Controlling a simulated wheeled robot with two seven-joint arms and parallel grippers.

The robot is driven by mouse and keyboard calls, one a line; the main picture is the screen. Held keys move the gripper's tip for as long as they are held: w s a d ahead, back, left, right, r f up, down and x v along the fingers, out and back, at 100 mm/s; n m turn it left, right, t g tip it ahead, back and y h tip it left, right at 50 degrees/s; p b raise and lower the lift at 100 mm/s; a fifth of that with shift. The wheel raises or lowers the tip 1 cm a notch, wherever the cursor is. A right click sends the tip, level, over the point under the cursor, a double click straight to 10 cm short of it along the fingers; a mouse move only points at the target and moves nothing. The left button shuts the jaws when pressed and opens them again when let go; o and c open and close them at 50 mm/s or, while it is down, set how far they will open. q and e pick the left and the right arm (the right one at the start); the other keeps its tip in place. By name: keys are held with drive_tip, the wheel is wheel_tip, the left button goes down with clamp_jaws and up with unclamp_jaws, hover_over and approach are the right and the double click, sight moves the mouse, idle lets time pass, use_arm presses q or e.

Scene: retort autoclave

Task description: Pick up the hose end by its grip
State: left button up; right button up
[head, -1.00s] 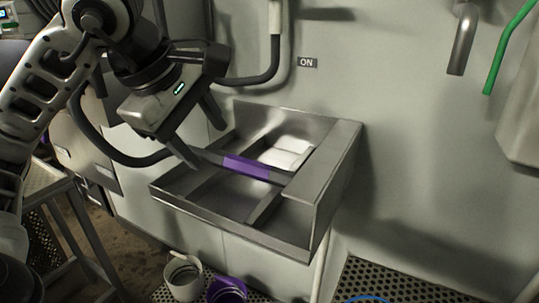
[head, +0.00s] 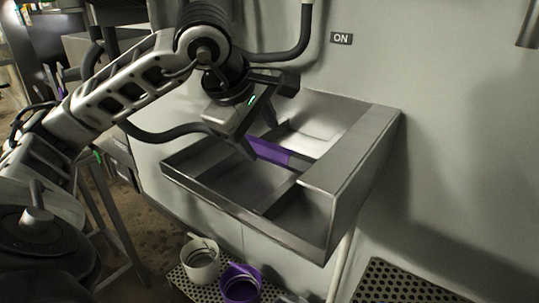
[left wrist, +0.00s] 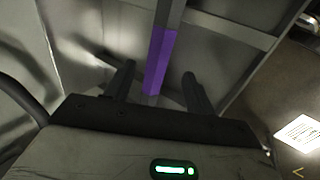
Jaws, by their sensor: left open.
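The hose end lies across a steel sink in the head view. Its purple grip (head: 270,151) shows beside my left gripper, with a grey part (head: 300,162) to its right. My left gripper (head: 259,136) is open and empty, over the sink at the grip. In the left wrist view the purple grip (left wrist: 160,60) runs between the two spread fingers of my left gripper (left wrist: 158,74), apart from both in the picture. I cannot tell the exact height gap. My right gripper is not in view.
The steel sink (head: 345,190) has raised walls and inner ledges around the grip. A white bucket (head: 200,262) and a purple bucket (head: 240,283) stand below it. An ON label (head: 341,38) is on the pale wall. A dark hose (head: 165,132) hangs behind my arm.

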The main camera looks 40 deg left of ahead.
sight(266, 147)
use_arm(q)
drive_tip(key=x, duration=0.4)
drive_tip(key=shift+a+r+b, duration=0.1)
drive_tip(key=shift+a+b, duration=0.15)
drive_tip(key=shift+b, duration=0.1)
drive_tip(key=shift+w+f, duration=0.35)
drive_tip(key=shift+f, duration=0.05)
clamp_jaws()
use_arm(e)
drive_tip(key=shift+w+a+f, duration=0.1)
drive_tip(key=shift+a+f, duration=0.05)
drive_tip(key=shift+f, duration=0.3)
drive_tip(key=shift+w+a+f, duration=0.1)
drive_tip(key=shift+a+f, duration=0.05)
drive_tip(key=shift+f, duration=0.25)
use_arm(q)
drive_tip(key=shift+r, duration=0.1)
